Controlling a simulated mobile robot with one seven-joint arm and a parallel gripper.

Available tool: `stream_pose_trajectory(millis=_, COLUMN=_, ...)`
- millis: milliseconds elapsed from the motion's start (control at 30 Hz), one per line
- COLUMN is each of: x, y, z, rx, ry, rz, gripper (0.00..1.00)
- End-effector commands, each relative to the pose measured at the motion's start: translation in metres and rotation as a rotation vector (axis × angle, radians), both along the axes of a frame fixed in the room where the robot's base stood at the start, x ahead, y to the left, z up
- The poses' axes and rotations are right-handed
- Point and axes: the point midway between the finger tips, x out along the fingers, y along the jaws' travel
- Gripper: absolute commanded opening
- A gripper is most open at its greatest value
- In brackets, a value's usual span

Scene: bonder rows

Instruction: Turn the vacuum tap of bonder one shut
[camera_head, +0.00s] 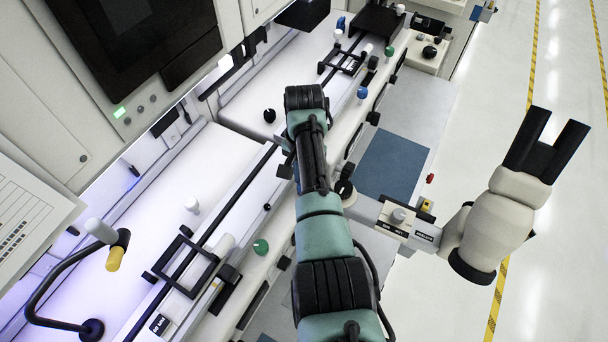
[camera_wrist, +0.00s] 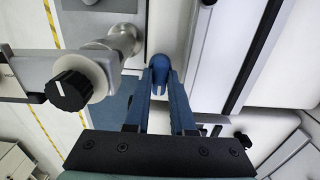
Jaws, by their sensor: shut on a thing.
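A blue rounded tap handle (camera_wrist: 160,63) is between my fingertips in the wrist view, beside a long pale machine edge. My gripper (camera_wrist: 161,84) is shut on it, with the two dark blue fingers closing from both sides. The handle's lower part is hidden between the fingers, and I cannot tell how far it is turned. In the head view my arm covers my gripper and this handle. Other taps show there: a blue one (camera_head: 362,93) and a green one (camera_head: 372,62) further along, and a green one (camera_head: 261,246) nearer.
A cream microscope head (camera_head: 502,215) on a boom stands right of my arm. Its boom carries a black knob (camera_wrist: 68,90), close left of my gripper in the wrist view. A blue mat (camera_head: 390,165) lies on the bench. The aisle floor (camera_head: 545,280) at right is clear.

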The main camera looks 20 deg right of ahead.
Motion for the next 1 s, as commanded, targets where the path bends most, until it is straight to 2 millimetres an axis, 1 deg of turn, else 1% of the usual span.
stream_pose_trajectory(millis=33, x=0.0024, y=-0.0011, z=0.0027, rx=-0.003, ry=-0.007, rz=-0.008, gripper=0.0)
stream_pose_trajectory(millis=433, x=0.0026, y=-0.0014, z=0.0031, rx=-0.004, ry=-0.008, rz=-0.014, gripper=0.0)
stream_pose_trajectory(millis=467, x=0.0026, y=-0.0014, z=0.0031, rx=-0.004, ry=-0.008, rz=-0.014, gripper=0.26)
stream_pose_trajectory(millis=600, x=0.0019, y=-0.0011, z=0.0023, rx=-0.003, ry=-0.006, rz=-0.013, gripper=0.51)
stream_pose_trajectory(millis=633, x=0.0017, y=-0.001, z=0.0021, rx=-0.003, ry=-0.006, rz=-0.013, gripper=0.53)
stream_pose_trajectory(millis=867, x=0.0009, y=-0.0005, z=0.0011, rx=-0.002, ry=-0.003, rz=-0.011, gripper=0.53)
stream_pose_trajectory(millis=1000, x=0.0011, y=-0.0004, z=0.0056, rx=-0.002, ry=-0.003, rz=-0.011, gripper=0.53)
